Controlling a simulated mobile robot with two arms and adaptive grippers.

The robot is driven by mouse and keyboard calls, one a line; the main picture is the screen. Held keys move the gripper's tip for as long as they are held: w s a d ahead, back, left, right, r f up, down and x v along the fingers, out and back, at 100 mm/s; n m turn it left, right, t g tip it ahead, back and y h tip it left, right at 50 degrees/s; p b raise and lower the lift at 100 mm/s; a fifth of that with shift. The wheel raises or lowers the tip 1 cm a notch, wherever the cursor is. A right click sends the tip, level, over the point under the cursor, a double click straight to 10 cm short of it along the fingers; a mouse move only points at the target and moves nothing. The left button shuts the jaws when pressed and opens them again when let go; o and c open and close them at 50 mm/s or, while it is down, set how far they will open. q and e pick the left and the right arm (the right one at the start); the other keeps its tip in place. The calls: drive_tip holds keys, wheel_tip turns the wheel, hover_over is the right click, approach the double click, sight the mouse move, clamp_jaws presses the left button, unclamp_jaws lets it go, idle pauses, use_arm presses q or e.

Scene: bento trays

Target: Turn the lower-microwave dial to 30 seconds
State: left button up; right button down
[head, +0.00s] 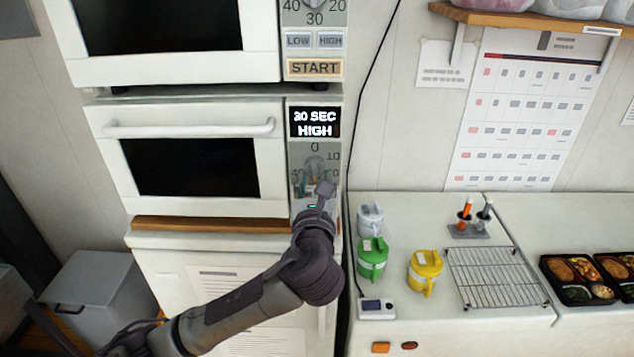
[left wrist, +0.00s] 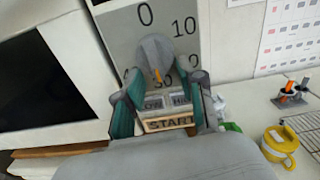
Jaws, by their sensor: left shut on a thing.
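The lower microwave (head: 276,160) is white with a dark window and a grey control panel on its right. Its display (head: 314,122) reads HIGH below a seconds value whose first digit is blurred. The dial (left wrist: 157,55) is a round grey knob below the 0 mark; its orange pointer points down toward the 30 mark. My left gripper (left wrist: 166,85) is at the panel with its teal-padded fingers on either side of the dial, shut on it. In the head view the gripper (head: 315,172) and wrist hide most of the dial. The START button (left wrist: 168,122) shows between the fingers.
An upper microwave (head: 262,75) stands directly above. To the right, a counter holds a green mug (head: 372,258), a yellow mug (head: 425,270), a wire rack (head: 495,277) and bento trays (head: 575,293). A grey bin (head: 100,285) stands on the left.

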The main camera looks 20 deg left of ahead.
use_arm(q)
drive_tip(key=shift+f+m, duration=0.1)
drive_tip(key=shift+m, duration=0.3)
drive_tip(key=o, duration=1.1)
drive_tip(key=shift+s, duration=0.1)
drive_tip(key=v, duration=1.1)
drive_tip(key=shift+s+d, duration=0.1)
drive_tip(key=shift+s, duration=0.3)
